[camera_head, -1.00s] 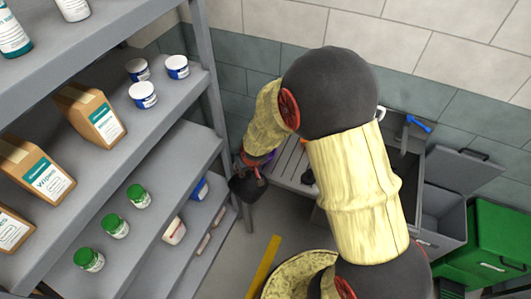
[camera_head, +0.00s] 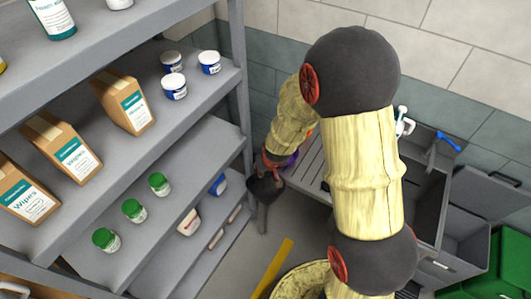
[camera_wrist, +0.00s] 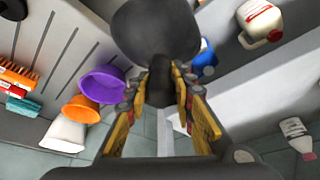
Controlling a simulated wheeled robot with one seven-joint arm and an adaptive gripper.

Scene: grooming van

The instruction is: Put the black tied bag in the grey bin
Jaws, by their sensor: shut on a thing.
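The black tied bag (camera_head: 264,188) hangs from my gripper (camera_head: 272,163), beside the shelf post. In the wrist view the rounded dark bag (camera_wrist: 155,30) fills the top middle, and its narrow neck is between the fingers of my gripper (camera_wrist: 165,88). My gripper is shut on that neck and holds the bag above the floor. The grey bin (camera_head: 462,245) stands at the right with its lid (camera_head: 495,190) raised, away from the bag. My arm hides part of the space between them, and the bin's inside is only partly seen.
A grey shelf rack (camera_head: 200,100) with wipes bags, tubs and bottles fills the left, close to my gripper. A sink counter (camera_head: 307,165) with a basin lies behind my arm. A green bin (camera_head: 510,265) stands right of the grey bin. A yellow floor strip (camera_head: 270,268) shows below.

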